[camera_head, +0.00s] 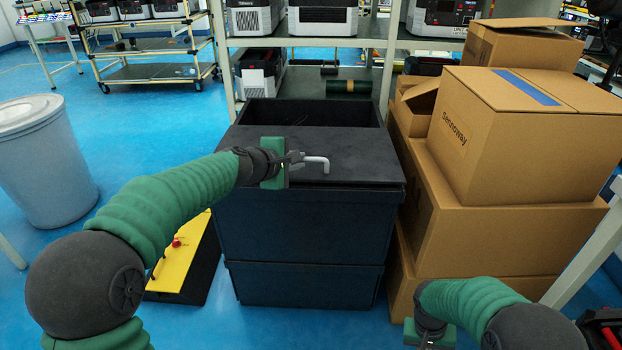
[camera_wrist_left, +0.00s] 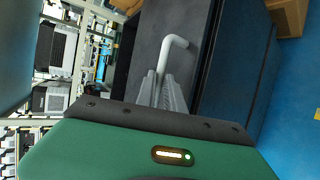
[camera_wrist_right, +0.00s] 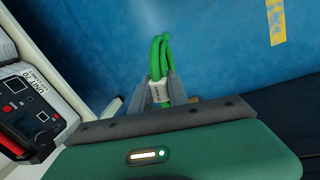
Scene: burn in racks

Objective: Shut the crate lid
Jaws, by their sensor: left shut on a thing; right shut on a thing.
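The dark crate (camera_head: 310,225) stands in the middle of the head view. A flat black lid panel (camera_head: 360,172) covers the front of its top, and the rear part (camera_head: 310,112) is open. My left gripper (camera_head: 294,160) is over the lid, shut on a grey bent rod (camera_head: 318,162). The rod also shows in the left wrist view (camera_wrist_left: 176,43); I cannot tell whether it is fixed to the lid. My right gripper (camera_wrist_right: 160,92) is low, at the bottom right of the head view, shut on a green looped cable with a white tag (camera_wrist_right: 160,52).
Cardboard boxes (camera_head: 480,145) are stacked close against the crate's right side. A shelf rack (camera_head: 375,43) with machines stands behind. A grey bin (camera_head: 42,160) is at left, and a yellow-topped board (camera_head: 185,262) lies beside the crate. Blue floor is clear at front left.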

